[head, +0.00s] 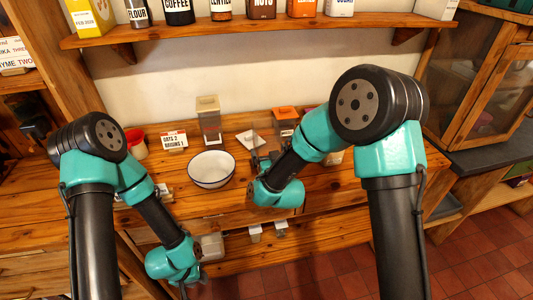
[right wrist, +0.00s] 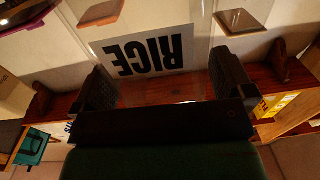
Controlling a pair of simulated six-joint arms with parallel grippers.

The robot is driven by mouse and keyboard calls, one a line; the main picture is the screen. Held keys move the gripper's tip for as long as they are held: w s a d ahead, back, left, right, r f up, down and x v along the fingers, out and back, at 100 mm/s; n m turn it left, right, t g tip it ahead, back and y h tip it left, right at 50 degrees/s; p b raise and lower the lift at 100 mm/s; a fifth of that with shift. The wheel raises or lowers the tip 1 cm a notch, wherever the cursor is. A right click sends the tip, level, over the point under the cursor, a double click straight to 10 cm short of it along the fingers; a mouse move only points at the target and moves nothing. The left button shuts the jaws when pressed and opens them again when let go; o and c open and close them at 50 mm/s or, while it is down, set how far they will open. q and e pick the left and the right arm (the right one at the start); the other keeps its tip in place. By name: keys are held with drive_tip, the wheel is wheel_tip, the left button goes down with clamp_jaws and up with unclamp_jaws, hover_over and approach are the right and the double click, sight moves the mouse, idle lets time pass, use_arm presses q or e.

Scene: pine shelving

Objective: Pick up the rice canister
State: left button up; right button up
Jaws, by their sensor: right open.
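The rice canister is clear, with a white label reading RICE (right wrist: 150,55), upside down in the right wrist view. My right gripper (right wrist: 163,85) is open, with one dark finger on each side of the canister's lower part in that view. Whether the fingers touch it I cannot tell. In the head view my right gripper (head: 258,160) is over the shelf board behind the bowl's right side, and the arm hides most of the canister. My left gripper (head: 186,286) hangs low at the front left, in front of the lower shelf; its fingers are mostly hidden.
A white bowl (head: 212,172) stands left of my right gripper. An upper shelf (head: 250,32) with several packages runs above.

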drive_tip(key=shift+x, duration=0.85)
drive_tip(key=c, duration=1)
drive_tip(key=shift+c, duration=0.2)
drive_tip(key=shift+r, duration=0.15)
